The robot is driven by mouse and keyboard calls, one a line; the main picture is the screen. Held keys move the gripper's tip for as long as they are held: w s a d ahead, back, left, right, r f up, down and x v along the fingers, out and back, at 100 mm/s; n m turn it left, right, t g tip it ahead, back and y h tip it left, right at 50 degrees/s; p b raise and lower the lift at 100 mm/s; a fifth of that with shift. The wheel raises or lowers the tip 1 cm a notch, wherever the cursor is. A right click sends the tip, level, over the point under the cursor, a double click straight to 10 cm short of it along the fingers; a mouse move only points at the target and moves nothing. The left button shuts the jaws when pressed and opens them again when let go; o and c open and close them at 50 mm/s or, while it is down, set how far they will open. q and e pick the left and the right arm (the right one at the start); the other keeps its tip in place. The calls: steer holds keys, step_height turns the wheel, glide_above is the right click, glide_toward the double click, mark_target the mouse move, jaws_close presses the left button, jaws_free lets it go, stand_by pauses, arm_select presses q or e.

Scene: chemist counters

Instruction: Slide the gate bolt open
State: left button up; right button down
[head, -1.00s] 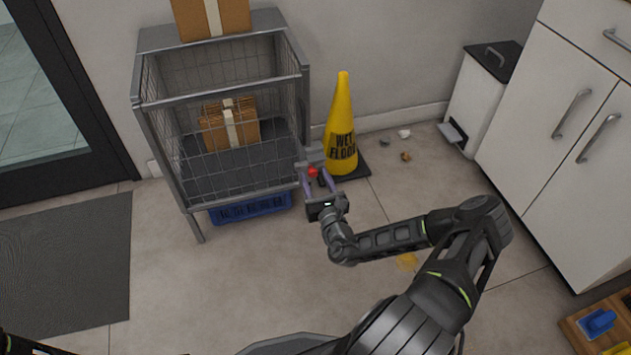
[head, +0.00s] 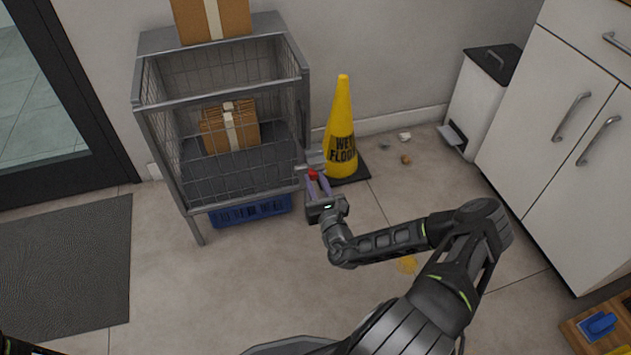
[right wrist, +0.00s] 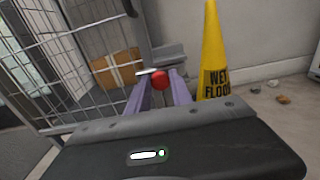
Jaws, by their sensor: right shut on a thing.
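The wire cage cart (head: 160,150) stands against the wall with its front gate. The bolt's red knob (head: 313,174) is at the cart's right front corner, and it also shows in the right wrist view (right wrist: 160,79) with a short pale rod reaching left from it. My right gripper (head: 318,182) is at this corner, its two purple fingers on either side of the red knob and shut on it. The fingers also frame the knob in the right wrist view (right wrist: 160,92). The exact position of the bolt in its catch is too small to tell. My left gripper is not in view.
A yellow wet floor cone (head: 342,135) stands close behind my right gripper. A blue crate (head: 250,209) is under the cart. The floor in front is mostly clear.

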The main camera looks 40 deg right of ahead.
mark_target(323, 165)
steer(key=shift+d, duration=0.1)
stand_by(0.8)
steer(key=d+p, duration=0.1)
steer(key=s+d+p, duration=0.1)
steer(key=d, duration=0.1)
steer(key=shift+s+d+r, duration=0.15)
steer(key=shift+d, duration=0.1)
steer(key=shift+s+d+f, duration=0.15)
steer(key=shift+d+f, duration=0.05)
steer(key=shift+d, duration=0.15)
steer(key=c, duration=1.1)
jaws_free()
steer(key=shift+c, duration=0.2)
